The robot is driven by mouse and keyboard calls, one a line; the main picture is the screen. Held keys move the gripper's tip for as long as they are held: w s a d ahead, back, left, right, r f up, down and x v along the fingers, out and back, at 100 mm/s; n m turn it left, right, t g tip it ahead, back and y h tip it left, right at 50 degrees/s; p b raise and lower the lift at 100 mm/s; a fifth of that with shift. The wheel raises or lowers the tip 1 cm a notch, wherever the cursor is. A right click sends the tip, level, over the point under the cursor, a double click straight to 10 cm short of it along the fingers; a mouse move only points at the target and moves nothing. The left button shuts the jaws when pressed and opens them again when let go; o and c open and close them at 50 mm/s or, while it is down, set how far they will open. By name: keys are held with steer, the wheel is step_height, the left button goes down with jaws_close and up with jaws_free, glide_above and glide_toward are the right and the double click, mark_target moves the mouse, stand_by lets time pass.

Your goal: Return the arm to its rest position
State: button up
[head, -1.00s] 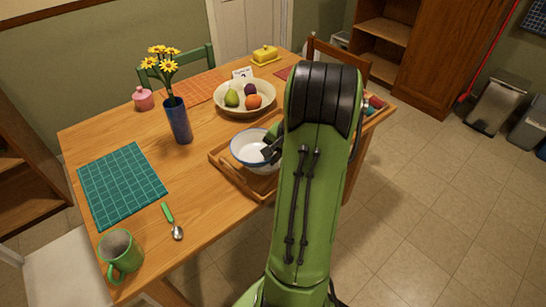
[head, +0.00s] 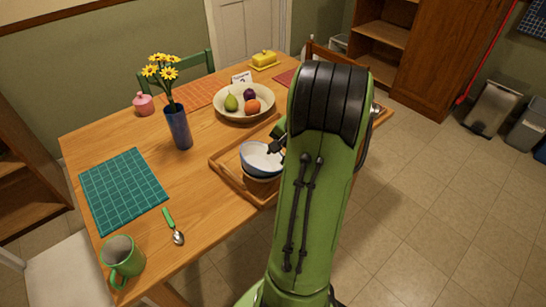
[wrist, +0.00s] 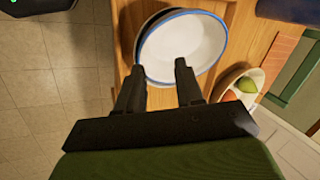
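My gripper (wrist: 160,68) is open, its two dark fingers apart with nothing held between them. In the wrist view the fingertips overlap the near edge of a white bowl with a blue rim (wrist: 186,42). In the head view the bowl (head: 260,157) appears stacked on another bowl (head: 262,179), slightly tilted, on the wooden tray (head: 229,177). My gripper (head: 277,146) shows at the bowl's upper right rim, partly hidden by my green arm. I cannot tell whether the fingers touch the bowl.
A fruit bowl (head: 223,110) stands behind the tray. A blue vase (head: 179,128) with yellow flowers stands left of it. A green mug (head: 122,261), spoon (head: 178,237) and teal mat (head: 123,188) lie at the left. The floor (head: 450,200) to the right is clear.

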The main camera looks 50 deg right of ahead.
steer(key=p+v, duration=0.1)
steer(key=v, duration=0.5)
steer(key=shift+r+p, duration=0.3)
steer(key=shift+s, duration=0.1)
